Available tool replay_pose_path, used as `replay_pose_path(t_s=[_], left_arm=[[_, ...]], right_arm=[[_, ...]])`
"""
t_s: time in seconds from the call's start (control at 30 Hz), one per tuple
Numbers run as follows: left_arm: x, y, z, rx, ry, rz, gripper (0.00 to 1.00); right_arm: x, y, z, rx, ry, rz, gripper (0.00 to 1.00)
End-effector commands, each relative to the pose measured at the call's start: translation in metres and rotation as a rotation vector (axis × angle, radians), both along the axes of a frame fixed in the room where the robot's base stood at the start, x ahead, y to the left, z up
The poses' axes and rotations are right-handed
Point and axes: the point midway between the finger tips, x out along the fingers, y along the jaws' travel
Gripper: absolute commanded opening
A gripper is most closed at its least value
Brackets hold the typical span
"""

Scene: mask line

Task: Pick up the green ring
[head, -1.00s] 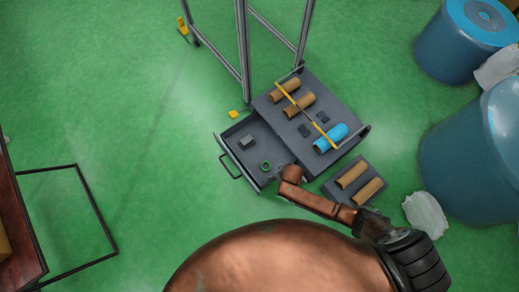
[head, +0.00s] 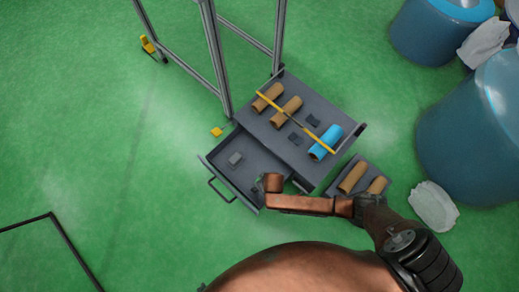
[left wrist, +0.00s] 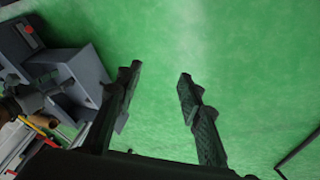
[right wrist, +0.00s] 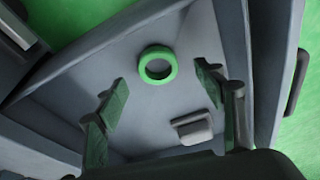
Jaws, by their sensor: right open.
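The green ring (right wrist: 158,81) lies flat on the floor of the grey open drawer (head: 247,151) in the right wrist view. It is ahead of my right gripper (right wrist: 163,85), roughly centred between the two fingers. That gripper is open and empty, pointing down into the drawer. In the head view, my right arm reaches over the drawer from the right, and the ring is largely hidden near the arm's end. My left gripper (left wrist: 158,82) is open and empty above green floor in the left wrist view; it is outside the head view.
A small grey block (right wrist: 192,128) lies in the drawer near the ring. The drawer walls stand close around. The cart top (head: 262,128) beside it holds brown rolls, a blue roll (head: 325,142) and a yellow rod. Blue bins (head: 470,140) stand at right.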

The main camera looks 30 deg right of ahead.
Motion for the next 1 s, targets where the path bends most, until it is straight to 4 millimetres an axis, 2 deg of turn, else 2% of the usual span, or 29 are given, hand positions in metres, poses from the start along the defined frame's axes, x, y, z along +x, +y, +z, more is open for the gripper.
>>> replay_pose_path(t_s=[0.03,0.1,0.4,0.8,1.0], left_arm=[[0.003,-0.004,-0.012,-0.012,-0.018,0.006,0.35],[0.007,-0.005,-0.021,-0.016,-0.053,0.012,0.35],[0.015,-0.001,-0.052,-0.006,-0.176,0.023,0.35],[0.018,0.001,-0.055,-0.001,-0.21,0.024,0.35],[0.018,0.001,-0.055,-0.001,-0.209,0.024,0.35]], right_arm=[[0.001,-0.001,-0.011,-0.001,0.005,0.0,0.63],[0.003,-0.003,-0.017,-0.002,0.006,-0.001,0.63],[0.012,-0.002,-0.038,-0.001,0.005,-0.002,0.63],[0.015,-0.002,-0.039,-0.001,0.001,-0.002,0.63],[0.015,-0.002,-0.04,-0.001,0.001,-0.002,0.49]])
